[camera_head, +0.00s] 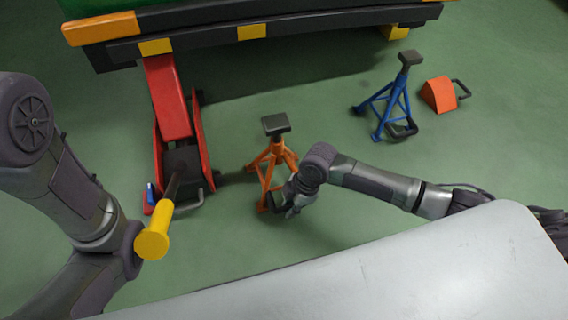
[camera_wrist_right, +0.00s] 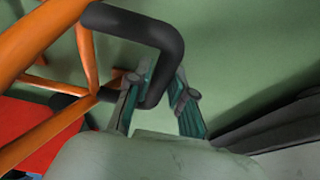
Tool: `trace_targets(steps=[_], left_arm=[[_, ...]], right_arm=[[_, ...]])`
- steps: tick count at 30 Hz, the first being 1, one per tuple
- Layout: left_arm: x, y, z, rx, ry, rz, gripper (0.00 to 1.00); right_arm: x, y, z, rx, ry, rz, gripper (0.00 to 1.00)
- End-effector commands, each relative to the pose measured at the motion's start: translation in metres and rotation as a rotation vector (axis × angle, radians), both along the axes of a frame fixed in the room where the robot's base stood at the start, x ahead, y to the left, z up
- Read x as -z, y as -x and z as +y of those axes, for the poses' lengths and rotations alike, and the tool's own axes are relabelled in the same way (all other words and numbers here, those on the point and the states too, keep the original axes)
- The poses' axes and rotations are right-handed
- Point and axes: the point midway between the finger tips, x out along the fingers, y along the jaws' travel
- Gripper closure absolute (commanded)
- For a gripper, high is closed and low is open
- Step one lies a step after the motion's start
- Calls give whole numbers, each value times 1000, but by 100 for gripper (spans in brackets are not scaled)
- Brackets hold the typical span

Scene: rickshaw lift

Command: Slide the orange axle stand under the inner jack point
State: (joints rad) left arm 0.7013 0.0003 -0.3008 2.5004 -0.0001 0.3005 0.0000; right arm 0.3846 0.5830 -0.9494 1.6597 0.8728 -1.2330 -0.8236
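The orange axle stand (camera_head: 270,165) stands on the green floor, upright, with a dark saddle on top. My right gripper (camera_head: 292,203) is low at its right side. In the right wrist view, the stand's dark loop handle (camera_wrist_right: 160,45) runs between the fingers of my right gripper (camera_wrist_right: 163,85), which look closed on it. Orange legs (camera_wrist_right: 35,45) show at the left there. The vehicle's underside edge (camera_head: 290,30) with yellow blocks crosses the top; the inner jack point may be the middle yellow block (camera_head: 252,32). My left gripper is not in view.
A red floor jack (camera_head: 170,100) with a yellow handle grip (camera_head: 152,244) stands left of the orange stand. A blue axle stand (camera_head: 391,105) and an orange wedge chock (camera_head: 439,95) stand at the right. Floor between the orange stand and vehicle is clear.

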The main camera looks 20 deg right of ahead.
Motion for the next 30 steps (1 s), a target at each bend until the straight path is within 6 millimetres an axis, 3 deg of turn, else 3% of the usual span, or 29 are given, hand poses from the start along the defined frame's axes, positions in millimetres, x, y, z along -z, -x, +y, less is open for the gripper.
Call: trace_targets(steps=[3,15,30], left_arm=[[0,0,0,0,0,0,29],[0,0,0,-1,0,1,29],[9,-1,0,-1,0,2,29]], right_arm=[[0,0,0,0,0,1,100],[0,-1,0,0,1,2,100],[-1,-40,0,7,1,-12,100]])
